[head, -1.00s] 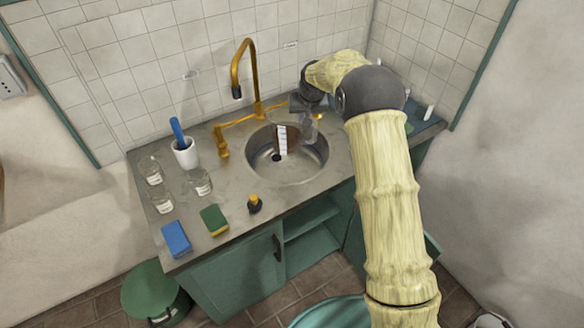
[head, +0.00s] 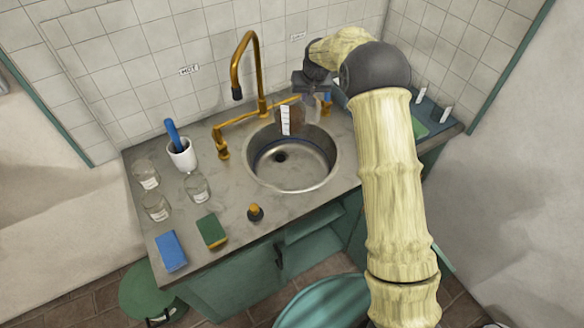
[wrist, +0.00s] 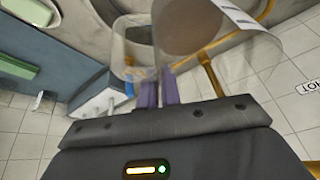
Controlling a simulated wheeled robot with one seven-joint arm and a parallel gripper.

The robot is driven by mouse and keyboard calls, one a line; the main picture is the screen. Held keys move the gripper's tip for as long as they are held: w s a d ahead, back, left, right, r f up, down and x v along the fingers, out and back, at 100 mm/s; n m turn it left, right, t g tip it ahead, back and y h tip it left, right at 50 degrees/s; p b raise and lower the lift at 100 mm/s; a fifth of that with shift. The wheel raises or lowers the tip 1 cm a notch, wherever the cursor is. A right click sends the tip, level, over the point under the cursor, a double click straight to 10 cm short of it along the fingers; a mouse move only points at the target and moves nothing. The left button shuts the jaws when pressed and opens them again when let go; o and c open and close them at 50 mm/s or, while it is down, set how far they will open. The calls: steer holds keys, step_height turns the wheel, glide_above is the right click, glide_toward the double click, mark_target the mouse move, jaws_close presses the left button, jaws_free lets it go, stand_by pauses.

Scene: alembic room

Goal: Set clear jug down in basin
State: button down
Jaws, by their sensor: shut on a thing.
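My gripper (head: 313,98) is shut on the clear jug (head: 295,122), a see-through vessel with a white marked strip and a brownish patch showing in it. The jug hangs near the back rim of the round steel basin (head: 333,165), which is sunk in the counter. Whether the jug touches the rim cannot be told. The basin's floor shows a dark drain and looks otherwise empty.
A brass faucet (head: 236,70) and its pipe stand behind and left of the basin. Several glass jars (head: 197,188), a white cup (head: 182,154), a blue sponge (head: 171,251), a green sponge (head: 211,231) and a brass-topped stopper (head: 255,212) sit left and front. A tray (head: 440,122) lies right.

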steer(key=shift+w+r, duration=0.1)
steer(key=shift+w, duration=0.2)
step_height(320, 180, down, 17)
steer(key=b, duration=1.2)
steer(key=shift+d, duration=0.1)
step_height(320, 180, down, 6)
steer(key=p, duration=0.1)
steer(key=shift+f, duration=0.2)
